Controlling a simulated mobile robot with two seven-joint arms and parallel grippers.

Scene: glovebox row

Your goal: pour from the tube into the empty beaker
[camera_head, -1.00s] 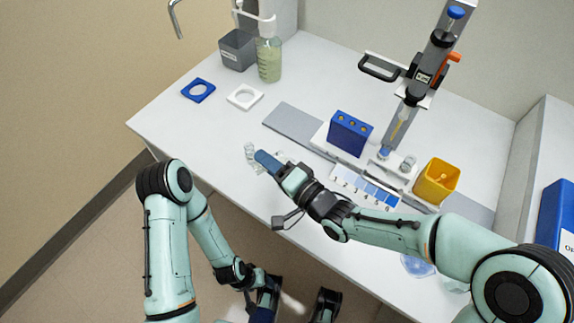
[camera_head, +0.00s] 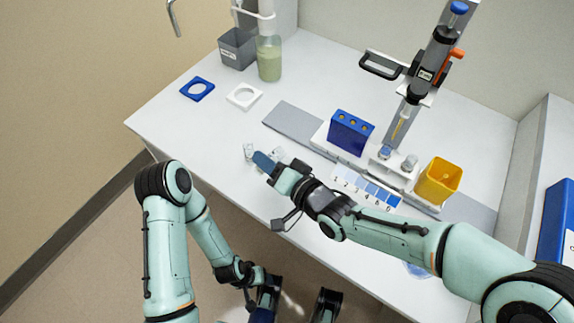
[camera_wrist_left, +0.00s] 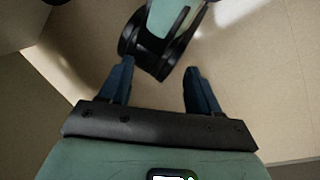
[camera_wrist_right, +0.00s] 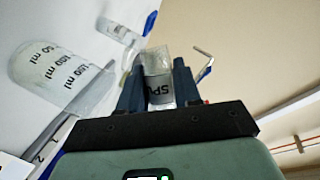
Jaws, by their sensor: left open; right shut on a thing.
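My right gripper (camera_head: 262,163) is over the front left part of the bench in the head view. In the right wrist view it (camera_wrist_right: 158,82) is shut on a clear tube (camera_wrist_right: 157,68) with dark lettering. The gripper mostly hides the tube in the head view, and I cannot tell its contents. A clear beaker (camera_wrist_right: 60,78) with ml marks stands close beside the tube in the right wrist view; it looks empty. My left gripper (camera_head: 266,290) is low in front of the bench; its fingers (camera_wrist_left: 158,88) are apart and empty in the left wrist view.
A small clear vessel (camera_wrist_right: 120,32) lies beyond the tube. A blue rack (camera_head: 350,133), a yellow container (camera_head: 437,181) and a numbered strip (camera_head: 366,187) are to the right.

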